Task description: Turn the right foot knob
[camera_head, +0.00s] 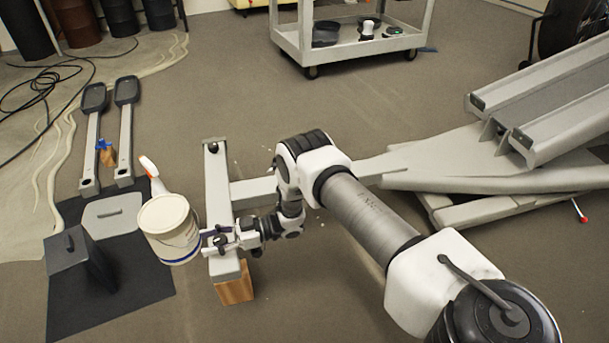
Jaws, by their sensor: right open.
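The elliptical's grey foot bar (218,190) runs from far to near at the left end of its frame. A small dark foot knob (213,148) sits on its far end. My right gripper (212,242) is open at the near end of the bar. A dark knob-like part (220,240) shows between its fingers; I cannot tell whether they touch it. My right arm comes in from the lower right and hides part of the frame. My left gripper is not in view.
A white bucket (168,222) stands close left of the gripper, with a spray bottle (150,170) behind it. A wooden block (236,287) is under the bar's near end. A black mat (140,290) holds parts. Pedal arms (125,140) lie farther left. A cart (350,50) stands behind.

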